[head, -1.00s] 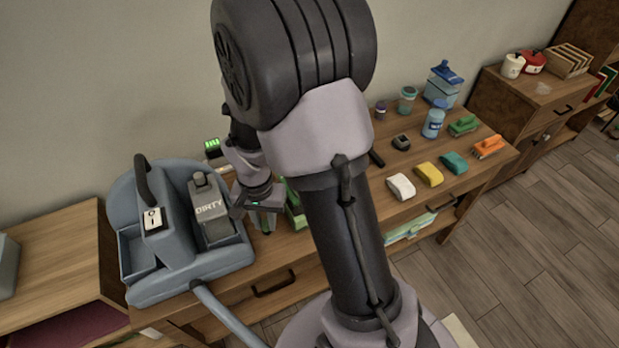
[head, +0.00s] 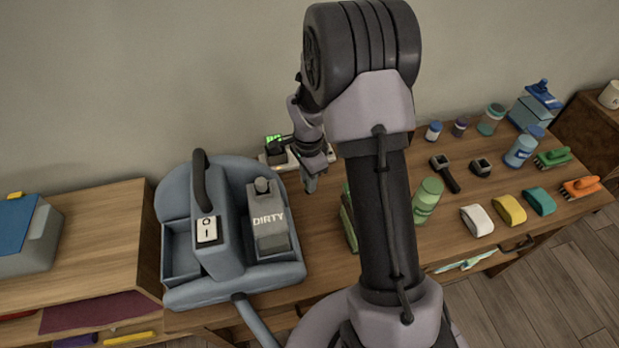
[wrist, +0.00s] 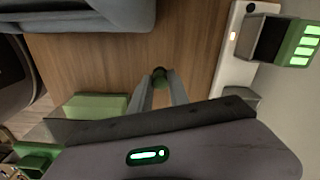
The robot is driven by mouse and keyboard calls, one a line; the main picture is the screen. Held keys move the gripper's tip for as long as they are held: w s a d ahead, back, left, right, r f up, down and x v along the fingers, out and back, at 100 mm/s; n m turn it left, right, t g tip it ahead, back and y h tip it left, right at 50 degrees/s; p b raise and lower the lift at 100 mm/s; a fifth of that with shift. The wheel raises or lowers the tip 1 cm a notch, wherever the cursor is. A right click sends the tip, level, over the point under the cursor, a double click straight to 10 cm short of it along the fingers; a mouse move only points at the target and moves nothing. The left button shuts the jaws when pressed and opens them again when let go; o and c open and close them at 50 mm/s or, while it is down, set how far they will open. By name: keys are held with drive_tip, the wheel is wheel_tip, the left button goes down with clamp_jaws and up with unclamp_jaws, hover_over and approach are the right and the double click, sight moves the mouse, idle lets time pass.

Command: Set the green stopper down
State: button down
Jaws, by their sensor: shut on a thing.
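My gripper (head: 311,180) is over the back of the wooden table, right of the blue-grey machine marked DIRTY and in front of the white power strip. In the wrist view its two fingers (wrist: 160,80) come together on a small piece, the stopper (wrist: 160,73). Only its dark, rounded end shows between the fingertips, and its green colour is hard to make out. Bare wood lies beyond the fingertips. I cannot tell whether the stopper touches the table. In the head view the gripper hides the stopper.
The blue-grey machine (head: 205,290) stands left. The power strip (wrist: 232,60) bears a green-lit charger (head: 275,143). A green box (head: 348,222) and green bottle (head: 427,198) stand near my arm. Brushes, sponges and jars fill the table's right side. Bare wood (wrist: 90,60) lies between machine and strip.

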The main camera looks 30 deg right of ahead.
drive_tip(key=w, duration=0.3)
drive_tip(key=w+d, duration=0.1)
drive_tip(key=shift+w+f+b, duration=0.25)
drive_tip(key=shift+b, duration=0.1)
drive_tip(key=shift+f+b, duration=1.05)
drive_tip(key=shift+f, duration=0.8)
drive_tip(key=c, duration=1.3)
unclamp_jaws()
drive_tip(key=shift+o, duration=0.2)
